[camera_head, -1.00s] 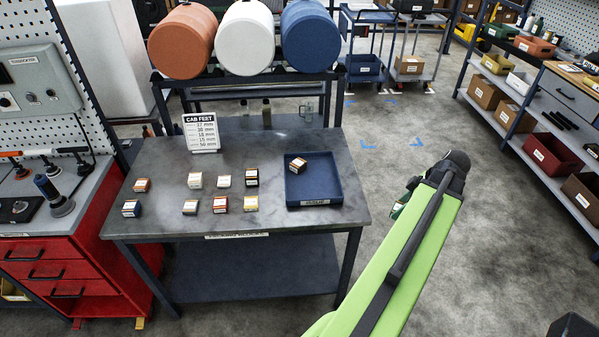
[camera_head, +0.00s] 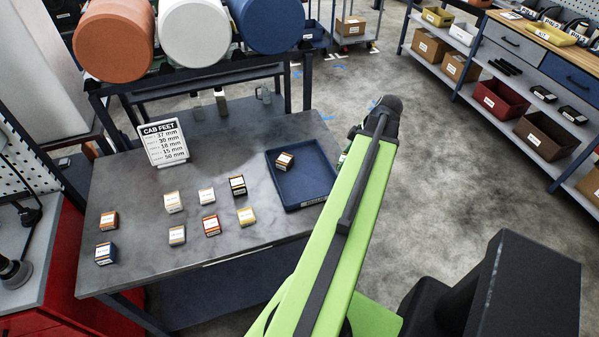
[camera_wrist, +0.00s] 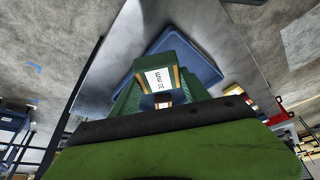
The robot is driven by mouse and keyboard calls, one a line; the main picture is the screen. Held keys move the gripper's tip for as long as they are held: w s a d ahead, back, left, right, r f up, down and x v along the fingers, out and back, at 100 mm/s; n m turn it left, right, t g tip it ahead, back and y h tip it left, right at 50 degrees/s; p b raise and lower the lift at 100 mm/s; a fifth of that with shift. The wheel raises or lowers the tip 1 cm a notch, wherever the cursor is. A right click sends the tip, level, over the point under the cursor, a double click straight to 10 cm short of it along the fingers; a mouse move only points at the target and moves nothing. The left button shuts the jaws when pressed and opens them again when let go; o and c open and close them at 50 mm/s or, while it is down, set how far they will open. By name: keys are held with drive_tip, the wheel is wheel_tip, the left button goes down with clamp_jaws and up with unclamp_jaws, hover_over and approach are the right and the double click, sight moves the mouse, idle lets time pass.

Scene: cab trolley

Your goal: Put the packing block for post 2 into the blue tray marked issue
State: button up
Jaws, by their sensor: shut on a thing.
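My gripper (camera_wrist: 157,92) is shut on a dark green block (camera_wrist: 160,62) with tan sides and a white label, upside down in the wrist view; I cannot read its number surely. The blue tray (camera_head: 312,197) lies on the right end of the grey bench (camera_head: 220,262). It also shows behind the held block in the wrist view (camera_wrist: 200,66). A brown block (camera_head: 285,161) with a white label is inside the tray. In the head view the gripper is mostly hidden behind the end of my green arm, right of the tray.
A "CAB FEET" sign (camera_head: 164,143) lists sizes in mm. Large rolls (camera_head: 194,34) are behind. Shelves (camera_head: 500,100) stand right, beyond open floor.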

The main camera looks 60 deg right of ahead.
drive_tip(key=shift+m+h, duration=0.3)
drive_tip(key=shift+m, duration=0.5)
drive_tip(key=w+d+f+b, duration=0.1)
drive_tip(key=w+f+b, duration=0.1)
drive_tip(key=w, duration=0.3)
drive_tip(key=w+d+f+b, duration=0.2)
drive_tip(key=w, duration=0.3)
drive_tip(key=w+d+f+b, duration=0.1)
drive_tip(key=w+f+b, duration=0.1)
drive_tip(key=w, duration=0.4)
drive_tip(key=shift+d+f, duration=0.1)
drive_tip(key=shift+d, duration=0.05)
drive_tip(key=shift+w+f+b, duration=0.1)
drive_tip(key=shift+w+b, duration=0.2)
drive_tip(key=shift+w, duration=0.2)
wheel_tip(320, 180, down, 4)
drive_tip(key=b, duration=0.4)
drive_tip(key=shift+f, duration=0.2)
drive_tip(key=o, duration=1.4)
drive_tip(key=shift+r, duration=0.1)
drive_tip(key=shift+r, duration=0.1)
drive_tip(key=shift+r, duration=0.25)
drive_tip(key=p+v, duration=0.5)
drive_tip(key=v, duration=0.1)
drive_tip(key=p+v, duration=0.5)
drive_tip(key=p, duration=0.1)
drive_tip(key=shift+s+r, duration=0.25)
drive_tip(key=shift+s, duration=0.15)
